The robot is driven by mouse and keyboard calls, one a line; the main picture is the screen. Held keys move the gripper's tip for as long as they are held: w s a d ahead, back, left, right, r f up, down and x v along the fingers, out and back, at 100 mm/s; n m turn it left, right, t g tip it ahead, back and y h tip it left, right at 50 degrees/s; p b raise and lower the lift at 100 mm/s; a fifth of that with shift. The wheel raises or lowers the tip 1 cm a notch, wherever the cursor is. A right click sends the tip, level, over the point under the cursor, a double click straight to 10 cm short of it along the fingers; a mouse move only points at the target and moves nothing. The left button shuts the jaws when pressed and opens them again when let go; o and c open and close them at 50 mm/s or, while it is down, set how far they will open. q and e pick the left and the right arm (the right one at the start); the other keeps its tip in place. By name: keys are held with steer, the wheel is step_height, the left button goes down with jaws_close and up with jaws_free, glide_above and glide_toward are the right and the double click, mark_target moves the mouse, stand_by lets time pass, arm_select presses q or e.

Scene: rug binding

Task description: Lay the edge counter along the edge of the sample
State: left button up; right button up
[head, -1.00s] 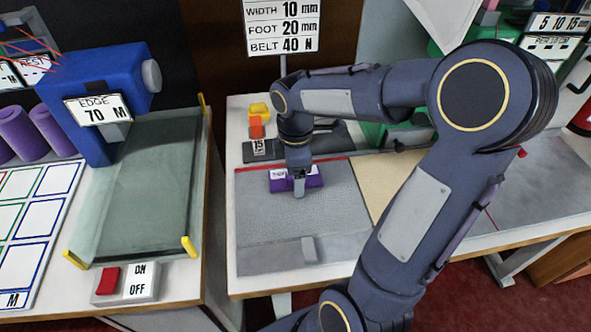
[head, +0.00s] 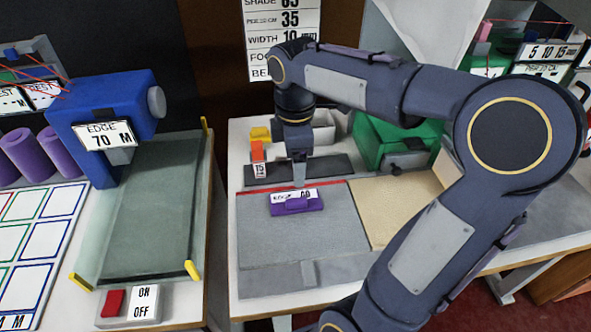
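The purple block with a white label, which I take to be the edge counter (head: 297,205), lies on the grey textured sample (head: 290,240). It sits just in front of the red line (head: 325,183) along the sample's back edge, roughly parallel to it, with a narrow gap. My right gripper (head: 299,182) is above and behind the block, apart from it. Its fingers point down and overlap in this view, so its opening is hidden. My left gripper is not in view.
A dark strip (head: 325,167) with an orange block (head: 257,151) lies behind the sample. A green machine (head: 385,140) stands to the right of it. On the left are a blue machine (head: 100,95) and a glassy belt bed (head: 155,200). A tan panel (head: 390,205) lies right of the sample.

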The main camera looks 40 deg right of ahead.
steer(key=s+a+f+m+t+y, duration=0.2)
steer(key=s+a+m, duration=0.3)
steer(key=s+m, duration=0.1)
steer(key=s+a+f+m+t+y, duration=0.1)
steer(key=s+a+f+m+t, duration=0.1)
steer(key=s+a+m, duration=0.3)
steer(key=s+m+t, duration=0.1)
steer(key=s+m, duration=0.1)
steer(key=m, duration=0.1)
steer(key=shift+s+a+f+t+y, duration=0.15)
steer(key=shift+f+t+y, duration=0.15)
steer(key=shift+y, duration=0.1)
steer(key=shift+s, duration=0.1)
